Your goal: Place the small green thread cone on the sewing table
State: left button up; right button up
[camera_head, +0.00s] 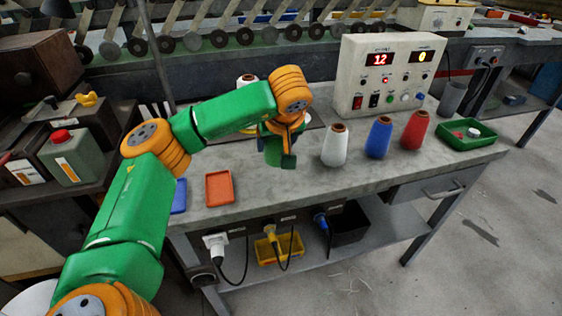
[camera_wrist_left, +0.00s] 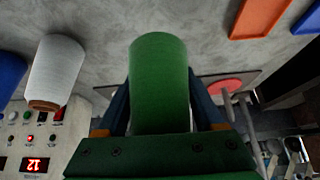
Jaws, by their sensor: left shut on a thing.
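My left gripper (camera_head: 284,148) is over the sewing table (camera_head: 310,180), left of the row of cones. In the left wrist view the green thread cone (camera_wrist_left: 160,75) stands between the two dark fingers, which are shut on its sides. In the head view the cone (camera_head: 271,154) is partly hidden by the gripper. I cannot tell whether its base touches the table. A white cone (camera_head: 335,145) is just right of the gripper and also shows in the left wrist view (camera_wrist_left: 58,72). My right gripper is not in view.
A blue cone (camera_head: 379,138) and a red cone (camera_head: 416,130) stand further right. A control box (camera_head: 389,75) is behind them. A green tray (camera_head: 471,136) holds small items at the right. An orange tray (camera_head: 219,188) and a blue tray (camera_head: 179,197) lie left. The front table strip is clear.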

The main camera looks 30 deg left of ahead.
pick_arm(q)
jog(key=f, duration=0.1)
jog(key=w+f, duration=0.1)
jog(key=f, duration=0.3)
jog(key=shift+w+a, duration=0.3)
jog(key=shift+w, duration=0.05)
jog(key=shift+f, duration=0.2)
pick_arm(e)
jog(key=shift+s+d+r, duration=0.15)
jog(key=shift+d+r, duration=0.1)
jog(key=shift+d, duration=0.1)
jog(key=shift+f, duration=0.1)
pick_arm(q)
jog(key=o, duration=1.6)
jog(key=shift+f, duration=0.1)
jog(key=shift+c, duration=0.2)
